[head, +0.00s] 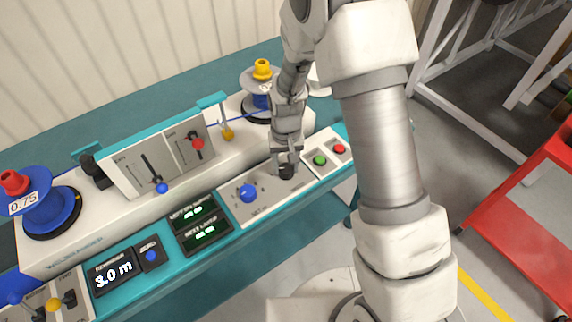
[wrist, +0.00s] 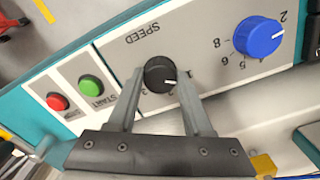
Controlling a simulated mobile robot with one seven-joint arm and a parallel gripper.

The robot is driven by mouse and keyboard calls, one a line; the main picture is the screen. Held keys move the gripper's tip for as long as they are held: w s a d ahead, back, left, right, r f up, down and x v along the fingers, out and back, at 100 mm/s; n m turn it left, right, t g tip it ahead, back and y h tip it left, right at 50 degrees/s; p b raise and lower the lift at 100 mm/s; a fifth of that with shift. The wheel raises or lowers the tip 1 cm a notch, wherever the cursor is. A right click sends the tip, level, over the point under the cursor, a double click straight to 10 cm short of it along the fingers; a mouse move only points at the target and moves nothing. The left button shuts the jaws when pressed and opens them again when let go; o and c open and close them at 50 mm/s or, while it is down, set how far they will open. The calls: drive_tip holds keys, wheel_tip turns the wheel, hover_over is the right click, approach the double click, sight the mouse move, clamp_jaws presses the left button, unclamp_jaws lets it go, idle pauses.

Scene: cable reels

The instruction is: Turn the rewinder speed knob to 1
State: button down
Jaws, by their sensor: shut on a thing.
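The speed knob is black and round (wrist: 159,72) and sits on the grey panel under the printed word SPEED in the wrist view. Its white pointer line is turned to the right of the picture, near the printed 1. My gripper (wrist: 161,78) has one finger on each side of the knob and is shut on it. In the head view my gripper (head: 285,165) reaches down onto the black knob (head: 286,173), which is partly hidden by the fingers.
A blue knob (head: 248,192) sits left of the black one. The green START button (head: 320,160) and a red button (head: 340,149) lie just to its right.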

sight(286, 168)
drive_tip(key=shift+c, duration=1.6)
unclamp_jaws()
wheel_tip(286, 168, up, 18)
drive_tip(key=p, duration=0.1)
drive_tip(key=shift+f, duration=0.25)
drive_tip(key=s+d+r+t, duration=0.3)
drive_tip(key=s+d+r, duration=0.45)
drive_tip(key=r, duration=0.35)
drive_tip(key=s+d+r+t, duration=0.1)
drive_tip(key=s+d+r, duration=0.1)
drive_tip(key=s, duration=0.3)
drive_tip(key=s+d+r+m+t, duration=0.1)
drive_tip(key=s+d, duration=0.2)
drive_tip(key=s, duration=0.3)
drive_tip(key=shift+s+r+t, duration=0.2)
drive_tip(key=shift+r+t, duration=0.1)
drive_tip(key=shift+r, duration=0.05)
